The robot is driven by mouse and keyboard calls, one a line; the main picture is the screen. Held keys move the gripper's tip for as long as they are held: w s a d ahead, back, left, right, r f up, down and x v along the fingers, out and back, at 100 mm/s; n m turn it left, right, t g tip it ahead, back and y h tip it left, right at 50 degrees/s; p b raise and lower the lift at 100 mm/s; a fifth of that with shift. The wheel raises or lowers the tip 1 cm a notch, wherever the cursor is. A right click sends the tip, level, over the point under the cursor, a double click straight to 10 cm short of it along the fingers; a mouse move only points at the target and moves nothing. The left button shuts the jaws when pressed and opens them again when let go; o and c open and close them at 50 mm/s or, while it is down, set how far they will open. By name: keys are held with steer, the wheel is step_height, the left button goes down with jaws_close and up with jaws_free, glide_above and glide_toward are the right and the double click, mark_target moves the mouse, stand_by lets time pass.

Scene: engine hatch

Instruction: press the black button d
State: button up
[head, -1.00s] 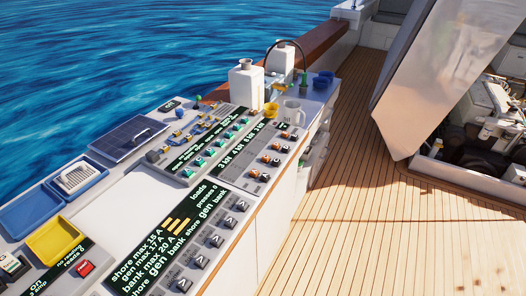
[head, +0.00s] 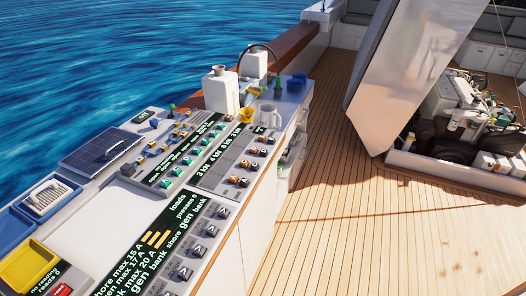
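A row of dark square buttons with pale marks (head: 197,250) runs beside a black display panel (head: 158,240) headed "loads", in the lower middle of the head view. Another row of orange and black buttons (head: 246,166) sits farther along the counter, next to a panel with repeated white lettering (head: 222,160). A row of green buttons (head: 189,159) lies left of it. The letters on the single buttons are too small to read, so I cannot tell which one is d. My gripper is not in view.
Yellow tray (head: 28,266) and blue tray (head: 45,200) lie at the counter's left. A white jug (head: 220,91), a mug (head: 267,116) and a yellow cup (head: 246,115) stand at its far end. Open wooden deck (head: 350,230) is clear on the right; a raised hatch (head: 405,75) stands beyond.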

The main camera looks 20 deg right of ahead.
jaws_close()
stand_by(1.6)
